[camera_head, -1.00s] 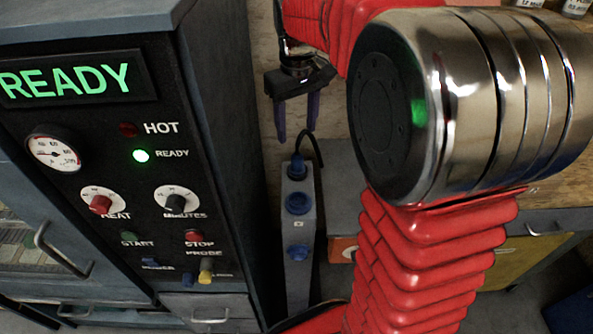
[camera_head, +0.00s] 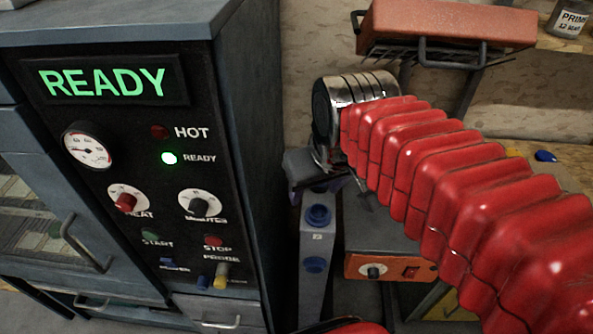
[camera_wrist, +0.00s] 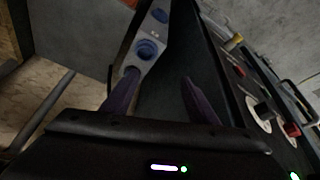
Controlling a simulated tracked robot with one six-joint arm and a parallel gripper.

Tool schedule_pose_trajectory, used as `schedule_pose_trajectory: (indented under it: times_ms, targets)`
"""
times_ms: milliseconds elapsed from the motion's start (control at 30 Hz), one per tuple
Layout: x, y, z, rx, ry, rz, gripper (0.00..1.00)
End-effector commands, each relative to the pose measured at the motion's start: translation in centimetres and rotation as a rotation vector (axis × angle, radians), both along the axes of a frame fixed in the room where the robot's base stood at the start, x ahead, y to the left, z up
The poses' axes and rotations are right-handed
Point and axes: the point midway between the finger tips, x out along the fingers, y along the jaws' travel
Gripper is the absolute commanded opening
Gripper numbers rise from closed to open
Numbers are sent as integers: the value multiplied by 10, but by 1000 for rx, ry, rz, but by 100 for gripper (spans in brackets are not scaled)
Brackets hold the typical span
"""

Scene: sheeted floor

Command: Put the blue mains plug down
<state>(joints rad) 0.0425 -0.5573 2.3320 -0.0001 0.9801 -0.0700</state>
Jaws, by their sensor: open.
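The grey socket post (camera_head: 313,240) stands beside the oven cabinet, with two round blue sockets, the upper one (camera_head: 319,215) and the lower one (camera_head: 315,264), bare on its face. A small blue patch (camera_wrist: 131,71) at the left fingertip may be the blue mains plug; I cannot tell. The plug is not clearly visible in the head view.
The oven cabinet (camera_head: 130,130) with its lit READY panel stands close left of the post. An orange-fronted box (camera_head: 390,268) is close on the right. A red-orange unit (camera_head: 445,25) hangs above. A small blue object (camera_head: 545,156) lies on the bench.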

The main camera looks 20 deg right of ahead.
Motion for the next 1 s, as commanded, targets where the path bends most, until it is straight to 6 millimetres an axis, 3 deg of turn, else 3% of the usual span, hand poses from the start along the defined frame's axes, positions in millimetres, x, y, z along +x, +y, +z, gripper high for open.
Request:
schedule_pose_trajectory:
  times_ms: [100,300,1000]
  targets:
    - [-19,7,-6,10,-47,-7,54]
    - [-38,13,-17,24,-97,-18,54]
    - [-41,14,-20,27,-105,-22,54]
